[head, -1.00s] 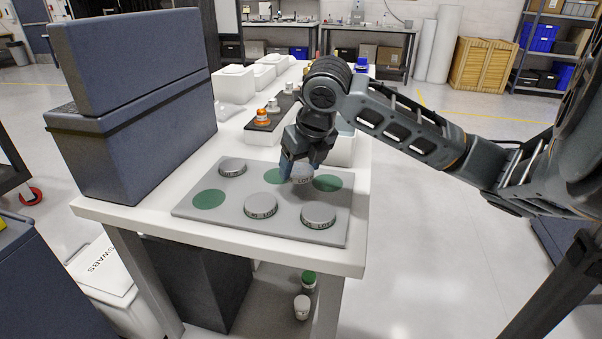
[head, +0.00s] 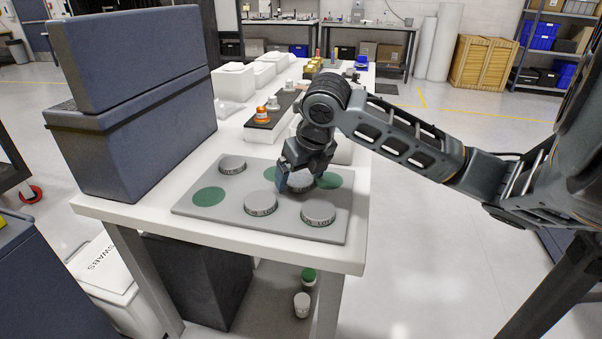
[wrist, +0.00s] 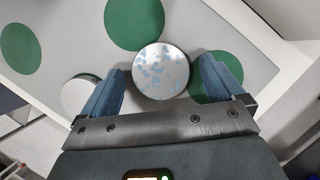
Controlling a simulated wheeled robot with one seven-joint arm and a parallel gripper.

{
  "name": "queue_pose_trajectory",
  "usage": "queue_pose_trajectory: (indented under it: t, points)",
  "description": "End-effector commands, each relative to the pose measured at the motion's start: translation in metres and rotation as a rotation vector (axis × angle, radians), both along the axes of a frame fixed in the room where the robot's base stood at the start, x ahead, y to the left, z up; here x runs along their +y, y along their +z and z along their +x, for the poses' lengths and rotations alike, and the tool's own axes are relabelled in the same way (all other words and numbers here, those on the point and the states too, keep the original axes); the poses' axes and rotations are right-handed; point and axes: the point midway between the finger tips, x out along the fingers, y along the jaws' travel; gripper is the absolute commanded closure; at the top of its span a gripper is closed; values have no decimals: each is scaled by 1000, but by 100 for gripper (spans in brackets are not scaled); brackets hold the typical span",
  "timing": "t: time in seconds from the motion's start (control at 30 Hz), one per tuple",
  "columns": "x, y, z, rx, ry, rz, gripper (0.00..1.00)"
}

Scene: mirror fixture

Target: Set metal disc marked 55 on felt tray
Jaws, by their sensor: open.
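Several round metal discs lie on a flat grey board with green round patches (head: 190,211). One disc (head: 301,181) is by my open gripper (head: 299,178), low over the board's back right part. In the wrist view this disc (wrist: 161,71) has a mottled shiny top and sits between the spread fingers, with gaps on both sides. Other discs are at the back left (head: 232,165), front middle (head: 261,204) and front right (head: 318,213). Their rims carry print, but I cannot read 55 on any. I cannot tell if the board is the felt tray.
A dark tray (head: 262,123) with small orange and metal pieces stands behind the board. A tall blue-grey case (head: 130,110) is on the left. White containers (head: 233,82) line the table's back. The left green patch (head: 208,197) is bare.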

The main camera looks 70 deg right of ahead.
Motion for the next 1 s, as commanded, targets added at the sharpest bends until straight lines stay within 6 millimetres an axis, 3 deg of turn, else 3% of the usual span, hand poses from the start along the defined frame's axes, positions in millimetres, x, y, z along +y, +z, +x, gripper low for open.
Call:
queue_pose_trajectory:
  t: [0.33, 0.7, 1.0]
  points:
    - [2, 11, -3, 0, 1, -2, 5]
    - [21, 80, -24, 0, 1, -3, 5]
    - [30, 111, -34, -1, 1, -1, 5]
